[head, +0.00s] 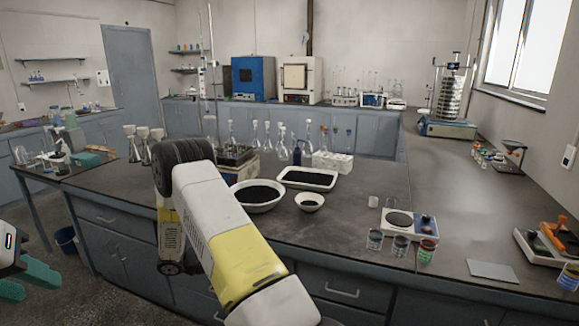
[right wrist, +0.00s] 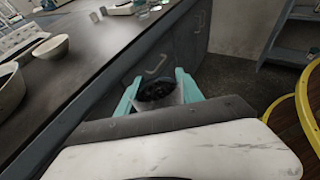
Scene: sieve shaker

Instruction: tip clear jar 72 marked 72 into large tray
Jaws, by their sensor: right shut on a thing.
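My right gripper (right wrist: 158,95) is shut on a clear jar (right wrist: 157,104) with dark grains inside; no number shows on it. In the right wrist view the jar is held beyond the bench's front edge, over the floor. It is hidden in the head view, where my right arm fills the middle. A large white rectangular tray (head: 291,184) with black material lies on the bench. My left gripper (head: 25,281) is open and empty at the lower left of the head view, away from the bench objects.
Several jars, including a clear one (head: 375,240), stand by a blue and white device (head: 423,223). Glass flasks stand behind the tray.

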